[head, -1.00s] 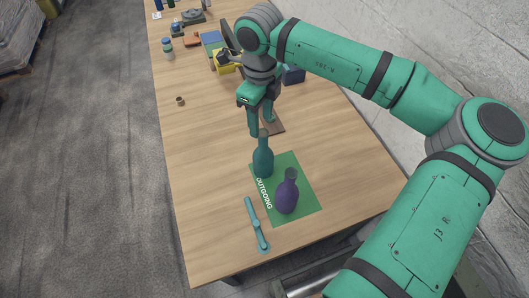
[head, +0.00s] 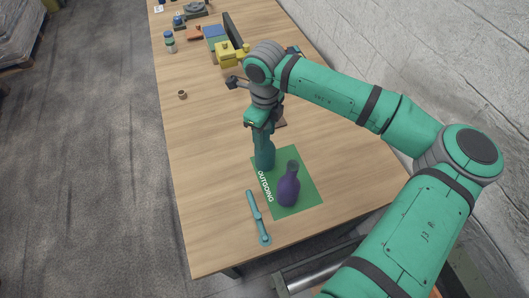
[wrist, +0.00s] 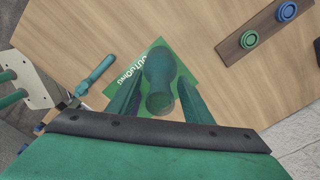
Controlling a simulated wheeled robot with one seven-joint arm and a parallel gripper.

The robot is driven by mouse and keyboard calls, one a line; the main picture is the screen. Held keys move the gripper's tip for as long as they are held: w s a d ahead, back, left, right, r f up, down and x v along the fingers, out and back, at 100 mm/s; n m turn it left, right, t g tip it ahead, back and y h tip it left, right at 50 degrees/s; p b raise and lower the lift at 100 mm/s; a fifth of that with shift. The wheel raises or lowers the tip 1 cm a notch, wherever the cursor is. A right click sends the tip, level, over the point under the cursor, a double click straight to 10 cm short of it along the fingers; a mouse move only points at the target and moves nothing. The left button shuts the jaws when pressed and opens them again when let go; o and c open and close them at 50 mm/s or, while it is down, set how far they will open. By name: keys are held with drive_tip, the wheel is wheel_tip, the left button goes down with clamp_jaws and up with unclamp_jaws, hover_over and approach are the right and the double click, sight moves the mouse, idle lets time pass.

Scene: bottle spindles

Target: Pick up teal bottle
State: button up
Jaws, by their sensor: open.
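The teal bottle (head: 265,155) stands upright on the far left part of the green mat marked OUTGOING (head: 309,187). My gripper (head: 262,138) is right above it and hides its neck in the head view. In the wrist view the teal bottle (wrist: 161,72) shows from above, with its round mouth between the two fingers of my gripper (wrist: 160,88). The fingers are open on either side of the bottle; I cannot tell whether either touches it. A purple bottle (head: 289,188) stands on the same mat, nearer the front right.
A teal wrench-like tool (head: 258,217) lies left of the mat. A board with round pegs, one green (wrist: 249,39) and one blue, shows in the wrist view. A small brown cup (head: 182,94) stands farther back.

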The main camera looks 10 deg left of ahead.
clamp_jaws()
drive_tip(key=shift+w, duration=0.1)
